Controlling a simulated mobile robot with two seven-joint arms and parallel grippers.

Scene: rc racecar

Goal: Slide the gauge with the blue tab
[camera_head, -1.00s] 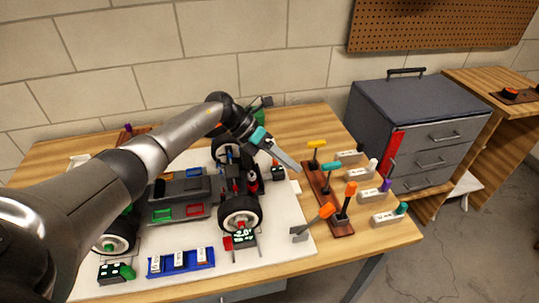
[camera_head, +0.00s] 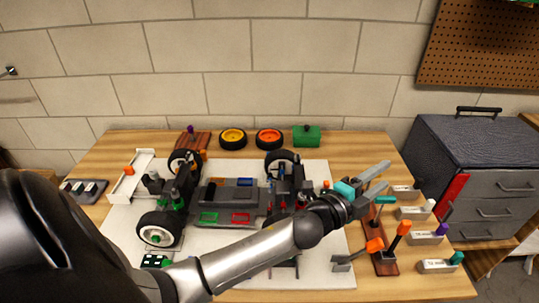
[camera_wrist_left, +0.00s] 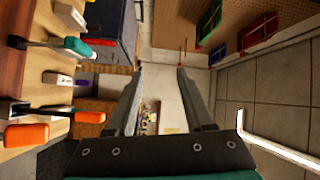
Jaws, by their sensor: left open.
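I cannot make out a gauge with a blue tab in the current views. A white slotted piece with an orange tab (camera_head: 130,172) stands at the left of the table. Labelled white blocks with coloured knobs stand at the right edge, among them one with a purple knob (camera_head: 427,238) and one with a teal knob (camera_head: 437,265). My left gripper (camera_head: 384,177) is open and empty above the tool rack (camera_head: 384,262), left of these blocks. In the left wrist view its two fingers (camera_wrist_left: 160,72) are apart with nothing between them. My right gripper is not in view.
The car chassis (camera_head: 230,195) lies on a white mat (camera_head: 325,270), partly under my left arm. The rack holds upright tools with orange and teal handles. A yellow wheel (camera_head: 233,138), an orange wheel (camera_head: 269,138) and a green box (camera_head: 307,135) stand behind. A grey drawer cabinet (camera_head: 470,150) is at the right.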

